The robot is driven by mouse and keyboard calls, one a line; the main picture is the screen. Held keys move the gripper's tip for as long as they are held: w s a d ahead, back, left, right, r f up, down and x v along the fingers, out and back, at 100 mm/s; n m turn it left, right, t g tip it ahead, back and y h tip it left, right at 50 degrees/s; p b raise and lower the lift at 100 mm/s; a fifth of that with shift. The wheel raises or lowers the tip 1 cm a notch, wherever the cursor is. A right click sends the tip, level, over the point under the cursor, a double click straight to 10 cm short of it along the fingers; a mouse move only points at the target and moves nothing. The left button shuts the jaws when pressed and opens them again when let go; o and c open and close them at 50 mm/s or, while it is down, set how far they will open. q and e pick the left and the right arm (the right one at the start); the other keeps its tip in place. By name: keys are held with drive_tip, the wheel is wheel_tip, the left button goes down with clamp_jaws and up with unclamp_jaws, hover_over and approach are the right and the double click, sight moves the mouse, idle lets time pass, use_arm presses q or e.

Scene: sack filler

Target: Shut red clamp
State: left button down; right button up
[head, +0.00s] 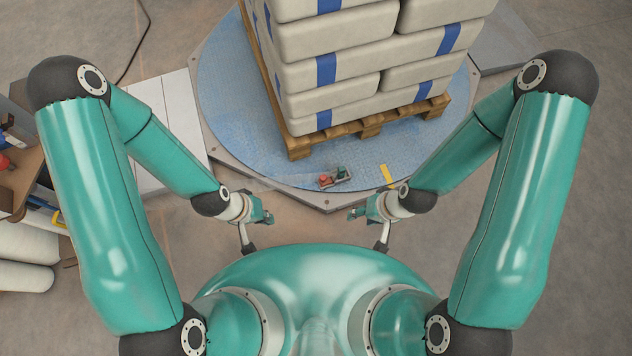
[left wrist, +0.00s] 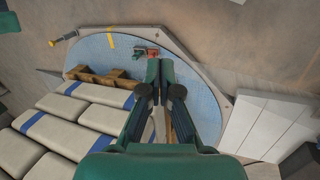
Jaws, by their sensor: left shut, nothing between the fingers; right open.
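A small red part, which looks like the red clamp (head: 324,181), sits beside a green part (head: 341,172) in a small grey holder at the near edge of the blue turntable (head: 225,110). The red part also shows in the left wrist view (left wrist: 153,52), just beyond my fingertips. It is too small to tell whether the clamp is open or shut. My left gripper (head: 268,217) is shut and empty, to the left of and nearer than the clamp. My right gripper (head: 353,214) is open and empty, nearer and slightly to the right. Neither appears to touch the clamp.
A wooden pallet (head: 370,128) stacked with pale, blue-banded sacks (head: 345,65) stands on the turntable behind the clamp. A yellow strip (head: 388,175) lies to its right. White panels (head: 165,120) lie at left, by a brown bench (head: 22,180) and white rolls (head: 28,260).

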use_arm(q)
wheel_tip(320, 180, down, 15)
drive_tip(key=s+n+g+b, duration=0.2)
drive_tip(key=n+g+b, duration=0.1)
drive_tip(key=n+b, duration=0.4)
drive_tip(key=w+d+f+n+h+b, duration=0.2)
drive_tip(key=d+f+n+b, duration=0.1)
drive_tip(key=f+b, duration=0.3)
drive_tip(key=w+d+f+n+h+b, duration=0.2)
drive_tip(key=d+f+n+b, duration=0.15)
drive_tip(key=f, duration=0.45)
drive_tip(key=w+a+f+n+t+b, duration=0.2)
drive_tip(key=w+f+n+t+b, duration=0.5)
drive_tip(key=w+f+n+t, duration=0.3)
drive_tip(key=w+f+n, duration=0.1)
drive_tip(key=w+f, duration=0.3)
drive_tip(key=w, duration=0.2)
drive_tip(key=shift+w+f+t, duration=0.2)
drive_tip(key=shift+w+t, duration=0.1)
drive_tip(key=shift+n, duration=0.25)
